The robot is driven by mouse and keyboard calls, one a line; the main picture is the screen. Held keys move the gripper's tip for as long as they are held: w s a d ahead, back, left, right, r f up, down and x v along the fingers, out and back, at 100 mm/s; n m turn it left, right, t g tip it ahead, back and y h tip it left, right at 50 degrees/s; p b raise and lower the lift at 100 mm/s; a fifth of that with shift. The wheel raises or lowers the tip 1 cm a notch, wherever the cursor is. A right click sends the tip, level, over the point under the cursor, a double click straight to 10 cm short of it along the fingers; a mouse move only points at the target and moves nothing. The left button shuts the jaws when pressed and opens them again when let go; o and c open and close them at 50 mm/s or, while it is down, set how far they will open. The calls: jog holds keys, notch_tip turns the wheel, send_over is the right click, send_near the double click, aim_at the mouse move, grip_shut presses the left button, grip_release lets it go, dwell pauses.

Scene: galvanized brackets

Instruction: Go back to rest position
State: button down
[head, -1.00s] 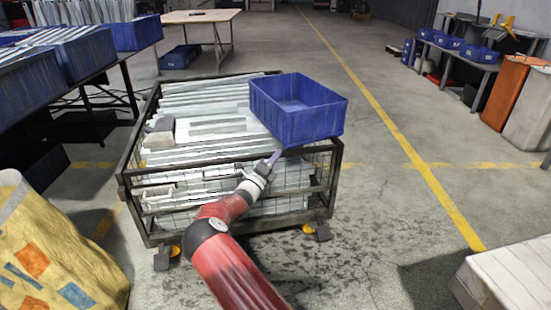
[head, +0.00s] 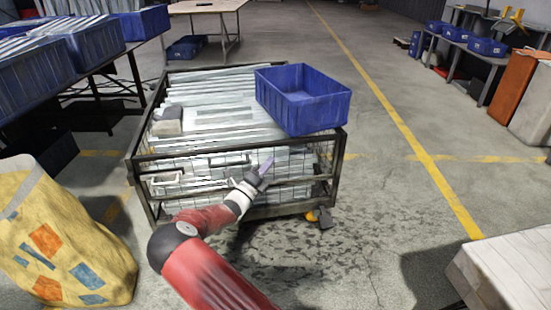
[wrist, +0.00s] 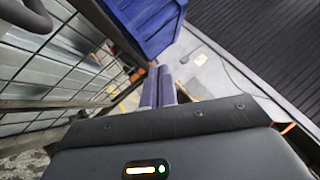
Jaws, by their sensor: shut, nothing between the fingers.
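My gripper (head: 266,166) is in front of the wire cage's near side in the head view, at the end of my red arm. It is shut and empty. In the wrist view its two purple-grey fingers (wrist: 158,88) lie side by side. The blue bin (head: 303,98) sits on the right part of the cage, above and to the right of my gripper. The bin also shows at the top of the wrist view (wrist: 150,22). The cage's mesh (wrist: 70,62) is on the left of the wrist view. Any contact with the cage cannot be told.
The cage (head: 337,166) holds many galvanized brackets (head: 215,95) and a small grey block (head: 168,122). A yellow patterned bag (head: 60,240) stands at lower left. A pale box (head: 510,265) is at lower right. Floor right of the cage is open, with a yellow line (head: 400,125).

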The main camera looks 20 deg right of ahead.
jog(key=s+d+r+m+g+y, duration=0.3)
jog(key=s+d+m+g, duration=0.25)
jog(key=s+m, duration=0.4)
jog(key=s+d+r+m+g+y, duration=0.25)
jog(key=s+d+m+g, duration=0.35)
jog(key=s+m, duration=0.4)
jog(key=s+a+r+m+t+y, duration=0.1)
jog(key=s+a+r+m+y, duration=0.2)
jog(key=s, duration=0.5)
jog(key=s+a+r+m+t+y, duration=0.1)
jog(key=s+a+r+m+y, duration=0.2)
jog(key=s+a+m+y, duration=0.2)
jog(key=s+a+r+m+t+y, duration=0.2)
jog(key=s+a+r+m+y, duration=0.2)
jog(key=s+a+m, duration=0.5)
jog(key=s+m, duration=0.2)
jog(key=s, duration=0.1)
jog(key=shift+s+a, duration=0.15)
jog(key=shift+s, duration=0.05)
